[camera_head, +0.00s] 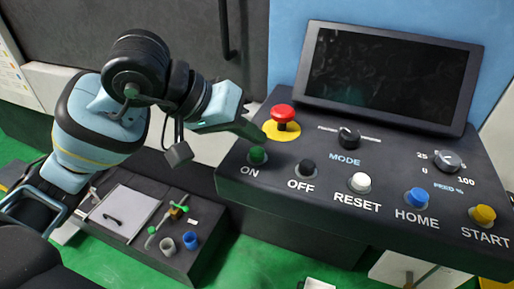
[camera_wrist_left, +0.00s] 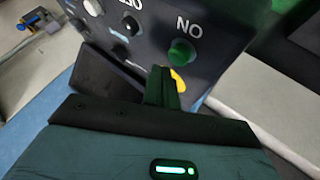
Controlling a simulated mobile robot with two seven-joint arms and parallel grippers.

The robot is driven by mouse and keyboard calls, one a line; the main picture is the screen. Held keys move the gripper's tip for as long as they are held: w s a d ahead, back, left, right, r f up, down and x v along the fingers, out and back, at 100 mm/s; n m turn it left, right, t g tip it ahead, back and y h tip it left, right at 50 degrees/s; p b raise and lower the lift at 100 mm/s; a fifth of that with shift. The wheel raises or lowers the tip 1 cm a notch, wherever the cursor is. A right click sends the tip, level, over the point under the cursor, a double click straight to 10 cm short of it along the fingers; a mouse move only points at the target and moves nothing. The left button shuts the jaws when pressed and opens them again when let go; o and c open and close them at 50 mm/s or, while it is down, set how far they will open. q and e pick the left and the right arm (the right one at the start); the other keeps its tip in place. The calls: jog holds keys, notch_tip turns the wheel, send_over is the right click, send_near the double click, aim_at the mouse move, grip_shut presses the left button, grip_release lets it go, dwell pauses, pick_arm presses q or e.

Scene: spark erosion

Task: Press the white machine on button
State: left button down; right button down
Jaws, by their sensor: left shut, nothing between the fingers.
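The ON button (camera_head: 258,155) is a green round button at the left end of the dark control panel (camera_head: 310,222). It also shows in the left wrist view (camera_wrist_left: 182,52), with its label upside down. The only white button is the one labelled RESET (camera_head: 360,182). My left gripper (camera_head: 262,138) is shut and empty, its fingertips just above and behind the ON button. In the left wrist view the closed fingers (camera_wrist_left: 162,88) end just short of the green button, with a visible gap in the picture. My right gripper is not in view.
A red emergency stop (camera_head: 283,116) on a yellow disc stands close behind the left fingertips. The black OFF button (camera_head: 307,167) is to the right of ON. A dark screen (camera_head: 390,75) rises behind the panel. A low tool tray (camera_head: 180,262) sits at the lower left.

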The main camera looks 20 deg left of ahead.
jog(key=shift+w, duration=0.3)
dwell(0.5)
pick_arm(q)
jog(key=shift+f+b, duration=0.4)
jog(key=shift+f, duration=0.05)
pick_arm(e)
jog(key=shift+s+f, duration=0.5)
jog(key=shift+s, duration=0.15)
pick_arm(q)
jog(key=shift+f, duration=0.25)
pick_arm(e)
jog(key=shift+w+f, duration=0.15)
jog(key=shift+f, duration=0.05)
pick_arm(q)
jog(key=shift+f+b, duration=0.15)
jog(key=shift+b, duration=0.15)
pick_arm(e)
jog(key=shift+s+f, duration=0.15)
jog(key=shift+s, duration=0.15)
pick_arm(q)
jog(key=shift+r+p, duration=0.35)
jog(key=shift+r, duration=0.5)
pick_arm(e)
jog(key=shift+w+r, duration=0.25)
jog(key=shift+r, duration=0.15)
